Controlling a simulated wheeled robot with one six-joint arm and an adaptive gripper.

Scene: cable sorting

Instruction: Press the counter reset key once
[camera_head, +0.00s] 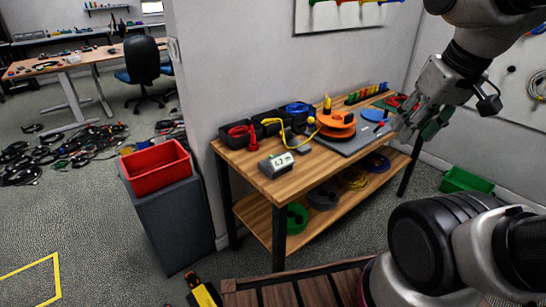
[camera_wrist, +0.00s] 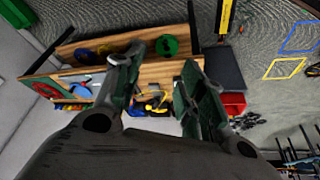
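The counter (camera_head: 277,164) is a small grey box with a pale display reading about 4.2 m. It sits at the near left end of the wooden workbench (camera_head: 258,183). Its reset key is too small to tell apart in the head view. My gripper (camera_head: 420,122) is up at the right, over the far right end of the bench and well apart from the counter. In the wrist view its two fingers (camera_wrist: 158,78) are spread with nothing between them. The bench shows behind them there, rotated, and I cannot make out the counter.
An orange reel (camera_head: 335,128) on a grey plate stands mid-bench, between gripper and counter. Black bins with red, yellow and blue cables line the wall. A red bin (camera_head: 155,168) sits on a grey cabinet left. A green crate (camera_head: 466,181) is on the floor right.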

